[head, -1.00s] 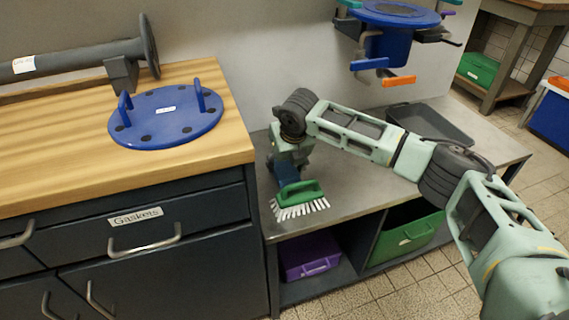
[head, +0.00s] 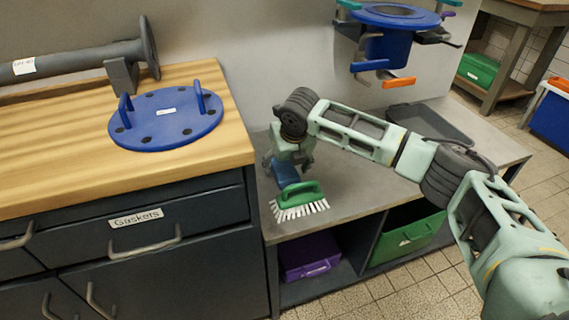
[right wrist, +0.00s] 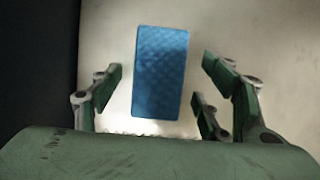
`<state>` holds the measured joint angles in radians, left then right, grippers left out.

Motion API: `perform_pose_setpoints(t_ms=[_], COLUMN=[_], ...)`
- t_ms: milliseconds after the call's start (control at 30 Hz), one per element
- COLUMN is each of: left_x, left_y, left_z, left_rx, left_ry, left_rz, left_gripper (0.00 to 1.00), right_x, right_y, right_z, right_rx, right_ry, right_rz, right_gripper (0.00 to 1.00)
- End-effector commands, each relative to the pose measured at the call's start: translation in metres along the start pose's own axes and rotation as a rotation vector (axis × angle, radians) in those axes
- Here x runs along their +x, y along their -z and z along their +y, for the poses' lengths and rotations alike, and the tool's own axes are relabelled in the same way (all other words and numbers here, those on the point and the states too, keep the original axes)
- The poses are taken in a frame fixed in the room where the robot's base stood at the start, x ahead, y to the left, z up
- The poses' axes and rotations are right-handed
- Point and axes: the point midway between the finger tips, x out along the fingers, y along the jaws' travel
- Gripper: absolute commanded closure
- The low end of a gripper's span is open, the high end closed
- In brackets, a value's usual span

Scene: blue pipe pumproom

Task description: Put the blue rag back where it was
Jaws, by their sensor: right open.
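The blue rag (head: 285,173) lies on the grey metal bench, just behind the green brush (head: 299,198). My right gripper (head: 288,163) is right above the rag, pointing down with its fingers spread. In the right wrist view, the rag (right wrist: 160,72) is a flat blue rectangle between the open fingers of the gripper (right wrist: 158,85), with gaps on both sides. In the head view the gripper hides part of the rag. My left gripper is not in view.
The grey bench (head: 345,190) is clear right of the brush; a dark tray (head: 432,122) sits at its back right. The wooden counter with a blue flange cover (head: 165,122) borders it on the left. A blue flange fixture (head: 387,48) with coloured handles hangs above.

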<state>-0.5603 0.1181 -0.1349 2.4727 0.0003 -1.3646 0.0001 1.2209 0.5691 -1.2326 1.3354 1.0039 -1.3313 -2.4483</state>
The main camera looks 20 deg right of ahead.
Motion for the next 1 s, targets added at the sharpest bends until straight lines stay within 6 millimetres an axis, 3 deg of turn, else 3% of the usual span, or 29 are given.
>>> perform_pose_setpoints(t_ms=[167, 267, 500, 700, 1000], left_x=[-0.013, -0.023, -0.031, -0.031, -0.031], left_y=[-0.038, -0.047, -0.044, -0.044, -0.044], left_z=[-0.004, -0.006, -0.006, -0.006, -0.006], left_rx=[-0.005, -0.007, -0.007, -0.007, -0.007], left_ry=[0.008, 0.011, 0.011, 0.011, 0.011], left_rz=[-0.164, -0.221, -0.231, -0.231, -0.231], left_gripper=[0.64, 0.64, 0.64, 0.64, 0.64], right_x=[-0.027, -0.054, -0.098, -0.111, -0.112], right_y=[-0.002, -0.003, -0.002, 0.0, 0.0], right_z=[0.0, 0.0, 0.0, 0.0, 0.0], right_rx=[-0.002, -0.001, 0.0, 0.0, 0.0], right_ry=[-0.001, -0.003, -0.001, 0.0, 0.0], right_rz=[-0.003, -0.004, -0.003, 0.0, 0.0], right_gripper=[0.3, 0.3, 0.3, 0.3, 0.3])
